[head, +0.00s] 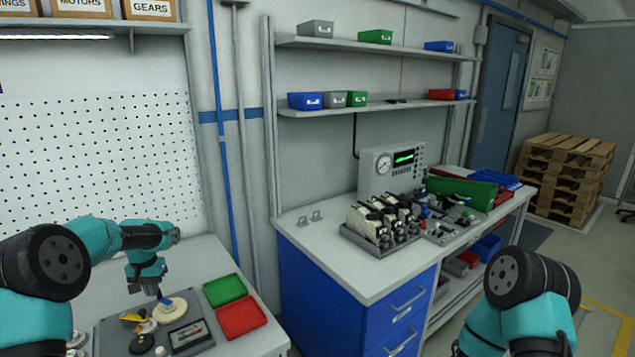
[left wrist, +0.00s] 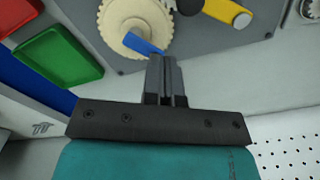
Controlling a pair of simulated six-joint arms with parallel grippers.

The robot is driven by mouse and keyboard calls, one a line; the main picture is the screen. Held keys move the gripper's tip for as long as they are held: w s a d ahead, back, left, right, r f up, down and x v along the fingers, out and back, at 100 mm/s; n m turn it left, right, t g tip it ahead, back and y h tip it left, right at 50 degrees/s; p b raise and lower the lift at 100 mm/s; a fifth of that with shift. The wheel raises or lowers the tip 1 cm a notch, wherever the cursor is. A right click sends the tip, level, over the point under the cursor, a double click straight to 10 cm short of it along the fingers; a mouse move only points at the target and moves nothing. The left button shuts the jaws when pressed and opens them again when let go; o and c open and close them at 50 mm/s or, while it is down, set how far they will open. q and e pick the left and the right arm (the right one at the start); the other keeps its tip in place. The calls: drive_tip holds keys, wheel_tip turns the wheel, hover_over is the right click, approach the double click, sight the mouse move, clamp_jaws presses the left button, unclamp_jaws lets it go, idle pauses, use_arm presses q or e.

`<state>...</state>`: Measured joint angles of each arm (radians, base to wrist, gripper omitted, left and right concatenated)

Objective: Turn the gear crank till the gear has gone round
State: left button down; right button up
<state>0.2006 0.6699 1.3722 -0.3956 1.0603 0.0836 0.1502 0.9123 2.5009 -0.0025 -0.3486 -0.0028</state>
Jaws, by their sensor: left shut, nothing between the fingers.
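A cream toothed gear (head: 170,310) lies on a grey board (head: 112,338) on the left bench. It also shows at the top of the left wrist view (left wrist: 112,22). A blue bar (left wrist: 142,44) lies over the gear's edge; I take it for part of the crank. My left gripper (head: 160,291) points down just above the gear. In the left wrist view its fingers (left wrist: 160,60) are shut and empty, their tips beside the outer end of the blue bar. I cannot tell whether they touch it. My right gripper is out of view.
A green tray (head: 225,290) and a red tray (head: 241,318) stand to the right. A blue cabinet bench (head: 350,285) holds parts farther right.

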use_arm(q)
drive_tip(key=shift+s+d+f, duration=0.1)
drive_tip(key=shift+f, duration=0.3)
